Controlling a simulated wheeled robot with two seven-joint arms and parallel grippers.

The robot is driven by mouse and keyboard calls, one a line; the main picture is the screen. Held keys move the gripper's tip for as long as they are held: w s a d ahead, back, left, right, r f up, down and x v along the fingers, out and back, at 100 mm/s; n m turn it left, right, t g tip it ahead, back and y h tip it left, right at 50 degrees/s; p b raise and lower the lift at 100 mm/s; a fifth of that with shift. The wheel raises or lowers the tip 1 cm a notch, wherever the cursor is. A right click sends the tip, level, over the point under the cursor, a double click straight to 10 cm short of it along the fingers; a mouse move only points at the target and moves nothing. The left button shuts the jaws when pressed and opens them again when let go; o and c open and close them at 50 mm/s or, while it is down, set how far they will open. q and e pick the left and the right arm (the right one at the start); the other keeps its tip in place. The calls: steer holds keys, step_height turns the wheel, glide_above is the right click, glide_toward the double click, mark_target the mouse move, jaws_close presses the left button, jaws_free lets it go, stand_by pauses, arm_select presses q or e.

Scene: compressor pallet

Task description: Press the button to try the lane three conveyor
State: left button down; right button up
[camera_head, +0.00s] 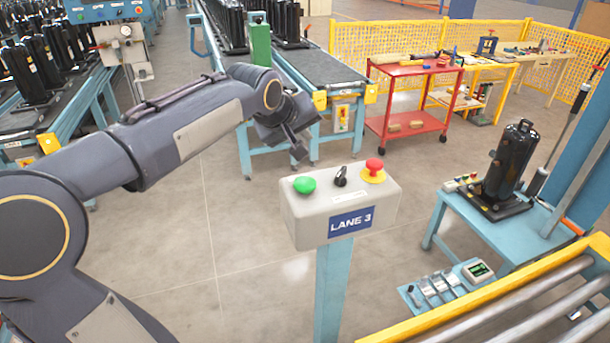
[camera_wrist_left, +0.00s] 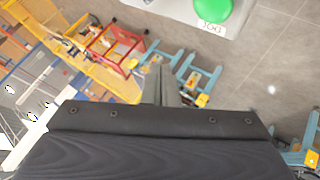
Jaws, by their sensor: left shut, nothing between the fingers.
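The grey control box (camera_head: 342,200) with a blue LANE 3 label (camera_head: 351,221) stands on a light blue post. Its top carries a green button (camera_head: 304,185) at the left, a black selector switch (camera_head: 340,176) in the middle and a red emergency stop (camera_head: 374,168) on a yellow base at the right. My left gripper (camera_head: 299,152) is shut and empty, above and behind the green button, apart from it. In the left wrist view the green button (camera_wrist_left: 212,10) shows at the top, beyond the shut fingers (camera_wrist_left: 158,82). My right gripper is out of view.
Behind the box are a conveyor (camera_head: 338,69) and a red cart (camera_head: 414,98). At the right, a black compressor (camera_head: 508,160) stands on a blue table (camera_head: 462,208), with a yellow-edged roller conveyor (camera_head: 500,300) in front. Floor around the post is clear.

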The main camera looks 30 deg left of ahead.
mark_target(303, 184)
arm_select(q)
steer(key=shift+f, duration=0.1)
step_height(303, 184, down, 9)
steer(key=b, duration=0.7)
stand_by(2.0)
steer(key=shift+f+b, duration=0.25)
steer(key=shift+b, duration=0.1)
steer(key=shift+f+b, duration=0.55)
steer(key=shift+f, duration=0.1)
stand_by(0.5)
steer(key=shift+s, duration=0.1)
steer(key=shift+r+p, duration=0.75)
steer(key=shift+r, duration=0.3)
